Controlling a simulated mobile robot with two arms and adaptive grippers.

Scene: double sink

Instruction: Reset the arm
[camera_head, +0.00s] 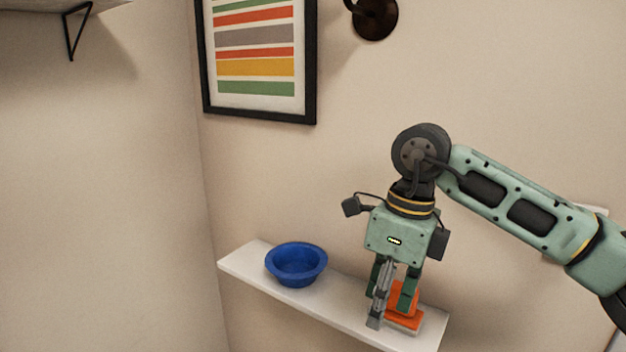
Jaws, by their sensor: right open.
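My right gripper (392,312) points down over the right part of a white wall shelf (340,309). Its arm comes in from the right. It is open, and its fingers stand in front of and close to an orange object (406,318) with a pale base on the shelf. The fingers partly hide that object, and I cannot tell whether they touch it. My left gripper is not in view.
A blue bowl (297,264) sits on the left part of the shelf. A framed striped picture (256,58) hangs above, beside a dark round wall fixture (374,17). Another shelf (60,18) is at the top left. The wall space at left is clear.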

